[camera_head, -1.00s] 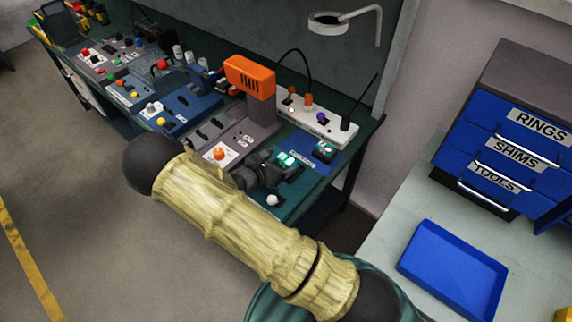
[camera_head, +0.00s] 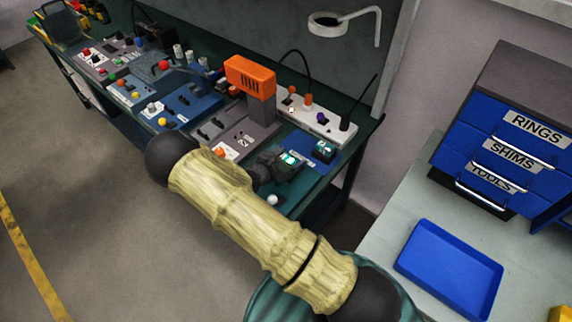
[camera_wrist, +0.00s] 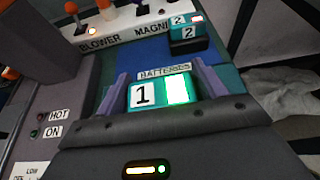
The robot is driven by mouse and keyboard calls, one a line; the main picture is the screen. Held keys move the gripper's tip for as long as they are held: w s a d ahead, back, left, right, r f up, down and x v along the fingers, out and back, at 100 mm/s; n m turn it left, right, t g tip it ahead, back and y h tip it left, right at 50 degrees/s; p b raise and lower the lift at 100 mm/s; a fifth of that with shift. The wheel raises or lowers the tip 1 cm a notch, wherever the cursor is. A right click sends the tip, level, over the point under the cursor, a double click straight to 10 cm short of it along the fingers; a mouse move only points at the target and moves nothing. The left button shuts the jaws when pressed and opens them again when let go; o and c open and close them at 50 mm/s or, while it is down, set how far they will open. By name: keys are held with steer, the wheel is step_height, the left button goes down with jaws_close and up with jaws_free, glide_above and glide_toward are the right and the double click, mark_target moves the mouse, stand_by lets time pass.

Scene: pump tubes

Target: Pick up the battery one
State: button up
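Battery one (camera_wrist: 145,95) is a teal block with a white "1" label and a glowing green-white panel, in front of the "BATTERIES" label (camera_wrist: 164,71) in the wrist view. It also shows in the head view (camera_head: 291,158), partly hidden by my gripper. My gripper (camera_wrist: 163,86) has one finger on each side of battery one, with narrow gaps visible, and looks open. In the head view my gripper (camera_head: 276,163) is low at the bench's right end. Battery two (camera_wrist: 187,32) stands farther back and to the right, also in the head view (camera_head: 324,151).
A white strip with switches and plugs (camera_head: 316,119) runs behind the batteries. An orange-topped device (camera_head: 250,75) stands to the left. A white knob (camera_head: 272,200) is near the bench's front edge. A blue tray (camera_head: 450,270) lies on the right-hand table.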

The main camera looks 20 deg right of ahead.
steer(key=c, duration=0.9)
steer(key=shift+r, duration=0.1)
step_height(320, 180, up, 10)
steer(key=shift+f+b, duration=0.1)
steer(key=shift+b, duration=0.65)
